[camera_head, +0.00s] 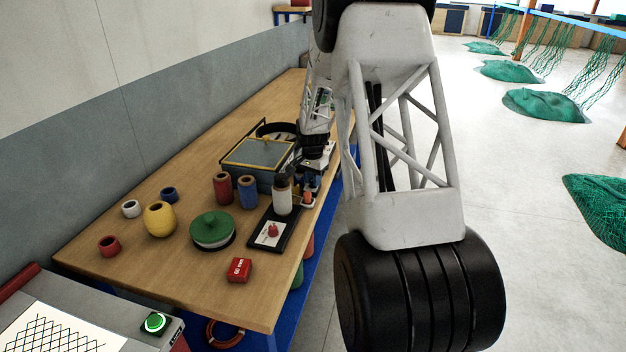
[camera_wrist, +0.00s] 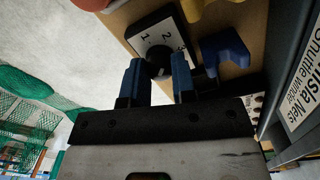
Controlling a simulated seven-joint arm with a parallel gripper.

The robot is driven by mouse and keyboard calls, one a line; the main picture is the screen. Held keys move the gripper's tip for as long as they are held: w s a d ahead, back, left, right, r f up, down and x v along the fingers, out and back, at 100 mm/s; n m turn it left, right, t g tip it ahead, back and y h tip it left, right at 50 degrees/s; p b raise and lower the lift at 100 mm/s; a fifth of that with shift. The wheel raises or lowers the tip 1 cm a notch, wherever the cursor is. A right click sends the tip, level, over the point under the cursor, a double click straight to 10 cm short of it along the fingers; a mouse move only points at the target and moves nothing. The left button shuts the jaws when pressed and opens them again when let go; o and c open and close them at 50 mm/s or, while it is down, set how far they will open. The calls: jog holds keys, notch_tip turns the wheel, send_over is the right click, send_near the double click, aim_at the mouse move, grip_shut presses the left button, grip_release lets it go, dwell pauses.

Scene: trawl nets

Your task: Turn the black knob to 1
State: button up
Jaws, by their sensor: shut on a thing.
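The black knob (camera_wrist: 157,58) stands on a white dial plate (camera_wrist: 150,33) with a black edge, in the wrist view. The figures 1, 2 and a partly hidden 3 show on the plate. My gripper (camera_wrist: 158,76) has its two blue fingers on either side of the knob, shut on it. The knob's pointer and its present setting cannot be made out. In the head view my gripper (camera_head: 313,178) is low over the table's right edge, and the knob is hidden there.
A blue piece (camera_wrist: 226,50) lies close right of my fingers. On the wooden table (camera_head: 190,285) stand a white jar (camera_head: 283,200), a blue jar (camera_head: 247,191), a red jar (camera_head: 222,187), a green-lidded pot (camera_head: 211,228), a red-knobbed plate (camera_head: 262,240) and a grey-topped box (camera_head: 258,153).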

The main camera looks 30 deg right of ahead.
jog(key=shift+n, duration=0.3)
jog(key=n, duration=0.3)
jog(key=shift+n, duration=1.9)
jog(key=o, duration=0.9)
jog(key=shift+o, duration=0.2)
jog(key=shift+r, duration=0.15)
jog(key=shift+a+r, duration=0.15)
jog(key=shift+r, duration=3.6)
